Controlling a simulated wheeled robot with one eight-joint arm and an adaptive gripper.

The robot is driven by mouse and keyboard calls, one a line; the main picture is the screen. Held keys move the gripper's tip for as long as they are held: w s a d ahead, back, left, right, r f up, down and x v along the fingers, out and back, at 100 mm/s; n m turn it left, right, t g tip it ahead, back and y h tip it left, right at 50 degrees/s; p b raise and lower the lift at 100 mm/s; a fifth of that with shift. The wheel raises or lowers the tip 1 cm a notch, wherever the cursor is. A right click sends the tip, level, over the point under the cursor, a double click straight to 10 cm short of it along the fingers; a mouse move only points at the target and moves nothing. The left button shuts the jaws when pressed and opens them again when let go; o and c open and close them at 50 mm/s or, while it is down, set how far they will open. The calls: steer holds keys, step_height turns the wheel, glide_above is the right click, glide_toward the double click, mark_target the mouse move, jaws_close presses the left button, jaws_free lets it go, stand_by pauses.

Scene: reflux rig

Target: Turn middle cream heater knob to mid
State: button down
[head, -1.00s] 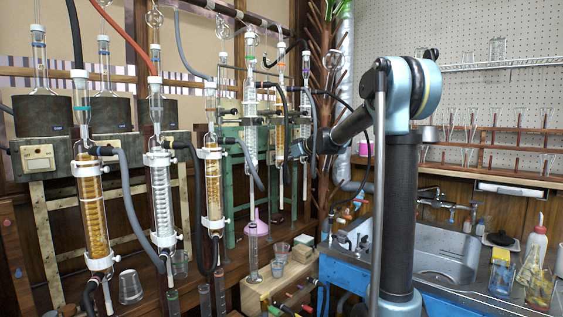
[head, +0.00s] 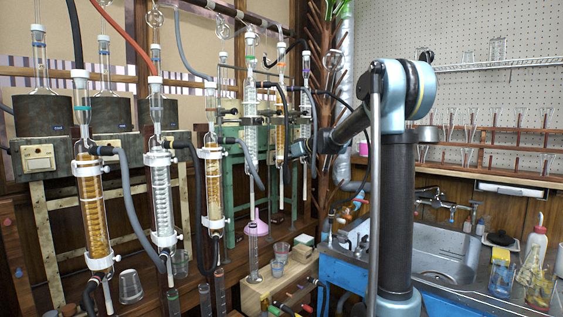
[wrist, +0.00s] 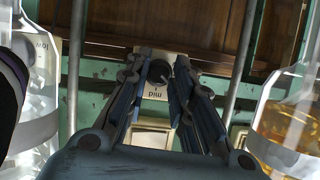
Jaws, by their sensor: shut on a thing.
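In the wrist view, a dark round knob (wrist: 158,73) sits on a cream plate (wrist: 155,92) marked "mid", with the lettering upside down. My gripper (wrist: 162,66) reaches in from below, its two dark fingers on either side of the knob and shut on it. The knob's pointer is not clear enough to read. In the head view my gripper (head: 298,149) is small and dark, among the glassware at the back, and the knob it holds cannot be made out there.
Glass vessels stand close on both sides: a clear one (wrist: 30,110) at left and an amber one (wrist: 290,120) at right. Glass condensers (head: 160,195) fill the left half of the head view. A sink (head: 440,255) is at right.

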steer(key=shift+w+d+m, duration=0.15)
steer(key=shift+m, duration=0.35)
steer(key=c, duration=1.4)
jaws_free()
steer(key=v, duration=1.2)
steer(key=shift+w, duration=0.15)
steer(key=shift+d+f, duration=0.15)
steer(key=shift+f, duration=0.05)
